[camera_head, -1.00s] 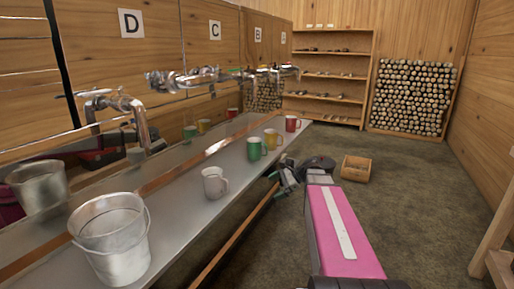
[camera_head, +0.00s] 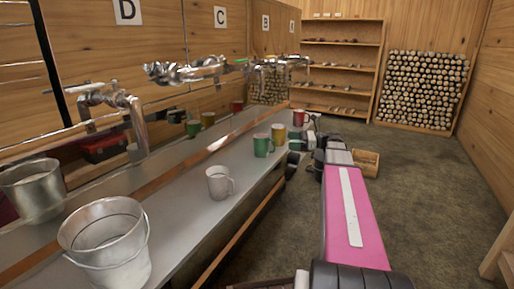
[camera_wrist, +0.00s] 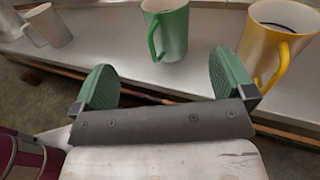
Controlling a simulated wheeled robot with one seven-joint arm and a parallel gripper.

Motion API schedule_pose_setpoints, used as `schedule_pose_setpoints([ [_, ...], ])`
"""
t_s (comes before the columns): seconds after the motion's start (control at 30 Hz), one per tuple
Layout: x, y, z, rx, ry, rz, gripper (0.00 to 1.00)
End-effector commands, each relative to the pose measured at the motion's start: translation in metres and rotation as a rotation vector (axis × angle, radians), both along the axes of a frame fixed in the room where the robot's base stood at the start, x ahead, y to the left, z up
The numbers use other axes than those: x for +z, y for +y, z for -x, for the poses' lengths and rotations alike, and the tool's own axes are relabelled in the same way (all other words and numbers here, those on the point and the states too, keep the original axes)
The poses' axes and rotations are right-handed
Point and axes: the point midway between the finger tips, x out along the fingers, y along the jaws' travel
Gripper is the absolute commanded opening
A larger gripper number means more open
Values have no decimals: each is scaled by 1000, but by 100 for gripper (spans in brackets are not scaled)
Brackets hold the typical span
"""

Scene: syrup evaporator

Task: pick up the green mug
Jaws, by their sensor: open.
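The green mug (camera_head: 262,146) stands upright on the metal counter (camera_head: 180,215), near its right edge. In the wrist view the green mug (camera_wrist: 172,32) is ahead of my gripper, its handle on its left side and its top cut off by the frame. My gripper (camera_wrist: 165,76) is open, with green pads on both fingers and nothing between them. The mug lies beyond the fingertips, roughly between them and apart from them. In the head view my gripper (camera_head: 295,152) is small beside the counter edge, right of the mug.
A yellow mug (camera_wrist: 275,45) stands close right of the green one in the wrist view. A white mug (camera_head: 218,182), a red mug (camera_head: 300,118) and a metal bucket (camera_head: 106,245) also stand on the counter. A wooden crate (camera_head: 366,163) is on the floor.

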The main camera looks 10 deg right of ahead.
Motion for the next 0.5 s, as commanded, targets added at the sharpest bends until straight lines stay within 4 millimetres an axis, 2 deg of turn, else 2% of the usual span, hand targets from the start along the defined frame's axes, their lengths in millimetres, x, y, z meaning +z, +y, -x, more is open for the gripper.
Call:
schedule_pose_setpoints([
  [0.07, 9, -6, -2, 0, 10, -29, 100],
  [0.17, 12, -4, -2, 2, 16, -44, 100],
  [0.5, 12, 40, -13, 4, 17, -43, 100],
])
